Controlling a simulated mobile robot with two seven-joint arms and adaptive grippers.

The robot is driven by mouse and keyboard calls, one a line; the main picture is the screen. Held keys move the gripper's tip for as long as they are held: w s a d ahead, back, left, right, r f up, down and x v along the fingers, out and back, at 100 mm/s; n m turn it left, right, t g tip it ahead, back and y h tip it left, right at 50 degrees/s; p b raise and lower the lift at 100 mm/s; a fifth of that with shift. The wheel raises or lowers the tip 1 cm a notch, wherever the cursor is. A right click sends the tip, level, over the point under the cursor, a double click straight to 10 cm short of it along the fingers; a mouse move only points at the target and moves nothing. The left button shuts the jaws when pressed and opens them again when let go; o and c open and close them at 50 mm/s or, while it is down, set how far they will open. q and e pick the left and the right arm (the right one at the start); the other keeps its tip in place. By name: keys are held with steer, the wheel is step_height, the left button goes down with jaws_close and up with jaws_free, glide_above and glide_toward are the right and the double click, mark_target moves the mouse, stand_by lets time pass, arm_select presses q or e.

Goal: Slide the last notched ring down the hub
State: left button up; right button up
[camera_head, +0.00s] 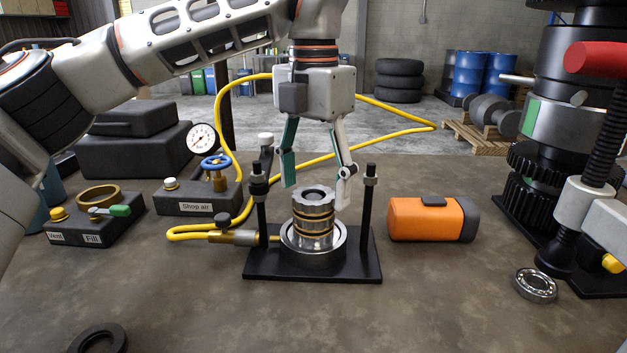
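The hub (314,222) stands upright in a silver round housing (300,255) on a black base plate (262,266). It is a stack of steel and brass-coloured bands, with a dark notched top (314,194). I cannot tell which band is the last notched ring. My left gripper (316,193) points down from above, with one finger on each side of the hub's top. Its fingers are apart and hold nothing that I can see. Whether they touch the hub is unclear. My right gripper is not in view.
Black posts (367,215) flank the hub. A yellow hose (188,232) joins the fixture's left side. Shop air block (190,200) and Vent/Fill block (85,225) stand left. An orange case (420,219), a bearing (535,285) and a clamp (590,185) are right. The front is mostly clear.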

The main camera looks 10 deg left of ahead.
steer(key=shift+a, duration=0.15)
arm_select(q)
steer(key=shift+r, duration=0.15)
step_height(320, 180, up, 19)
steer(key=p, duration=1)
steer(key=shift+f, duration=0.2)
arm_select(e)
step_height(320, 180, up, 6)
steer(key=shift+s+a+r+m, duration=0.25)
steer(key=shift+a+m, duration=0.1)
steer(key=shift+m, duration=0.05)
